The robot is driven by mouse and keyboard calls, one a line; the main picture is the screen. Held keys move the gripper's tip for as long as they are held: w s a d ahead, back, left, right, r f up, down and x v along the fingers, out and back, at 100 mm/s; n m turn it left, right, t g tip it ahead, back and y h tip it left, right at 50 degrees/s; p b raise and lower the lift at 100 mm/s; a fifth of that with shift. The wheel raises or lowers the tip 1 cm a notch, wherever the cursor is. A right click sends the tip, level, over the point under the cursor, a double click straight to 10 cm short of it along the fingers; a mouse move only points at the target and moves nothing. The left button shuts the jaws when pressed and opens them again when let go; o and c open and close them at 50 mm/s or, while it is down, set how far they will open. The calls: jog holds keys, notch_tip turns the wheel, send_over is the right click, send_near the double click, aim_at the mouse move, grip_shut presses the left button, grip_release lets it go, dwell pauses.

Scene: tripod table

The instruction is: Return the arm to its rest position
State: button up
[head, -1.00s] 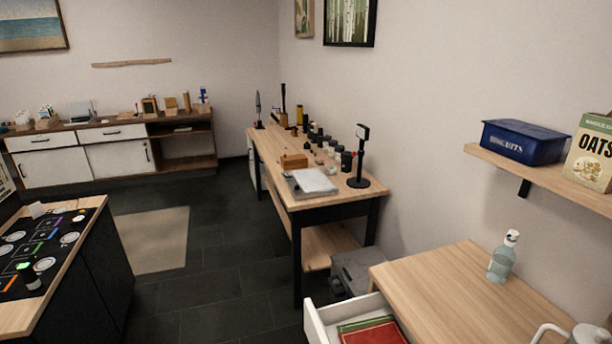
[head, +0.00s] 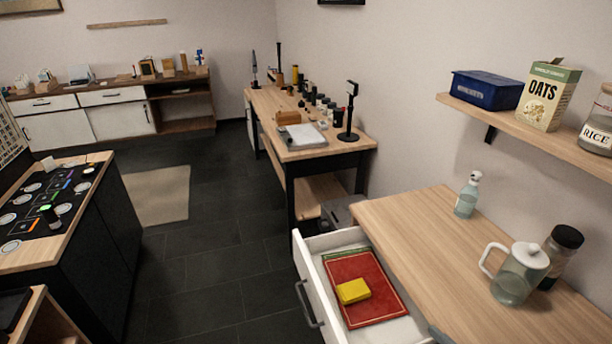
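My gripper and arm are not clearly in view in the head view. A small grey piece at the bottom edge, by the drawer's right front, is too little to identify. An open white drawer (head: 312,262) sticks out of the wooden counter (head: 420,222). In it lies a red book (head: 372,310) with a yellow block (head: 353,291) on top. Whether my gripper is open or shut is not shown.
A glass jug (head: 516,274), a dark-lidded jar (head: 560,256) and a soap bottle (head: 467,195) stand on the counter. A workbench (head: 330,155) stands beyond it. A dark island (head: 105,245) is at left. Dark floor (head: 215,250) between them is clear.

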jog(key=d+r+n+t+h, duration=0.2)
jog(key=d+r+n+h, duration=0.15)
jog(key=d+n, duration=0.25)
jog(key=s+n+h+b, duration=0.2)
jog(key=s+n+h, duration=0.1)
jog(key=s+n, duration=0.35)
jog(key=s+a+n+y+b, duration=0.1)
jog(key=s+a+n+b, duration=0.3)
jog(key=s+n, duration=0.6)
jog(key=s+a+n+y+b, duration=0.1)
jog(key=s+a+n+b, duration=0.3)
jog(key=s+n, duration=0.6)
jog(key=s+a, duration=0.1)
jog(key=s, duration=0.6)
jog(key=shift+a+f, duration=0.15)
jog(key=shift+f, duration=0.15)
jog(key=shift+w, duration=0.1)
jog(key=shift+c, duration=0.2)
